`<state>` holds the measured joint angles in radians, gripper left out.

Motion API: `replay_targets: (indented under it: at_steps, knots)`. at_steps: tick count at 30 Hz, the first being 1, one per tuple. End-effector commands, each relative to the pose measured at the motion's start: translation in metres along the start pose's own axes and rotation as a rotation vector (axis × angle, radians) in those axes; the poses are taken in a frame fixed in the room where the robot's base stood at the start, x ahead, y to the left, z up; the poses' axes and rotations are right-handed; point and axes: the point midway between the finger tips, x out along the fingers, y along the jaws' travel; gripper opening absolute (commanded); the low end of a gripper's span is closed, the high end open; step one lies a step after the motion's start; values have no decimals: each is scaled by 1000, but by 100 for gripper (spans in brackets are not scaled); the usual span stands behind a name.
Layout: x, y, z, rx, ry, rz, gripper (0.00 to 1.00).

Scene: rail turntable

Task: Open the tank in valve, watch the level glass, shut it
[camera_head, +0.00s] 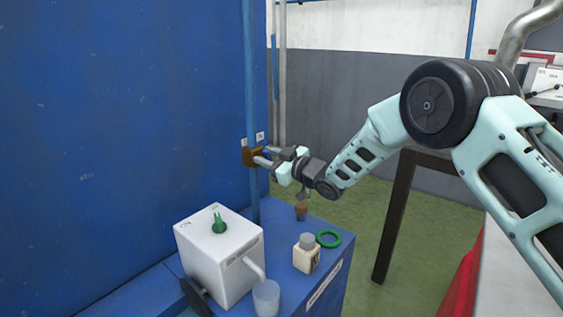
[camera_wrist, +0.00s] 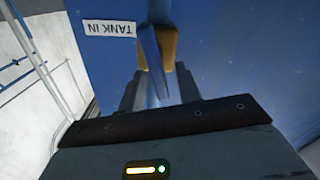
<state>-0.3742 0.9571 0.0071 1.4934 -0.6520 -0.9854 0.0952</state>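The tank in valve has a brass-brown body (camera_head: 249,157) on a vertical blue pipe (camera_head: 251,85) by the blue tank wall. The wrist view shows the brass body (camera_wrist: 171,48) ahead, and a white TANK IN label (camera_wrist: 109,28), upside down, to its left. A narrow blue-grey lever (camera_wrist: 153,62) sticks out toward my gripper. My gripper (camera_head: 267,157) is at the valve. In the wrist view its two fingers (camera_wrist: 159,92) stand apart on either side of the lever, with gaps showing. I cannot make out a level glass.
Below, a blue bench (camera_head: 325,270) holds a white box (camera_head: 215,262) with a green knob, a translucent cup (camera_head: 266,297), a capped bottle (camera_head: 306,257), a green ring (camera_head: 328,239) and a small brown piece (camera_head: 301,211). A dark table leg (camera_head: 394,220) stands right. Green floor between is clear.

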Motion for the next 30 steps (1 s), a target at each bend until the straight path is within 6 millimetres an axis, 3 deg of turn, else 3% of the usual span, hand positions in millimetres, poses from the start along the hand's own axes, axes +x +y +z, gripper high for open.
replay_targets:
  at_steps: [5, 21, 30]
  knots:
    - [-21, 0, 2, 0, -1, 1, 34]
    - [-141, 1, 2, -1, 0, 3, 34]
    - [-170, 0, 0, -1, 0, 1, 34]
